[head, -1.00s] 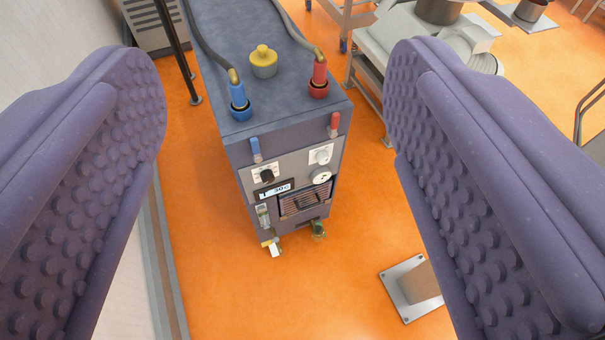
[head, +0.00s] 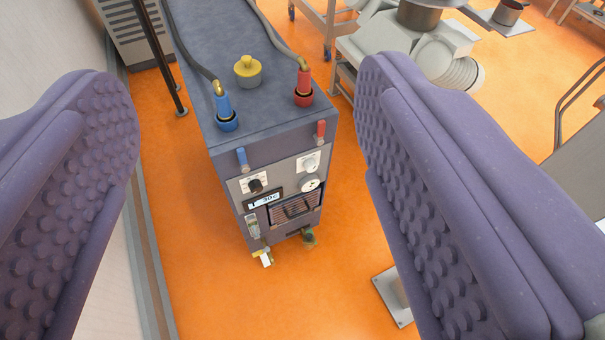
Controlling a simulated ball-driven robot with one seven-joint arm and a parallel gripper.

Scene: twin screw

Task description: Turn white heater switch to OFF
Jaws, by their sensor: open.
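The heater unit (head: 215,150) is a blue-grey box standing on the orange floor, seen from above and in front. Its white switch (head: 309,163) is a small round knob on a white plate at the upper right of the front panel. The knob's pointer and labels are too small to read. A black knob (head: 256,186) on a white plate is at the panel's left. My gripper (head: 245,95) is open and empty. Its two purple padded fingers frame the unit left and right in the picture, and neither appears to touch it.
Blue (head: 226,112) and red (head: 303,92) hose fittings and a yellow cap (head: 248,70) stand on top. A round gauge (head: 311,185) is below the white switch. A pale wall (head: 75,60) runs along the left. Orange floor is open before the unit.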

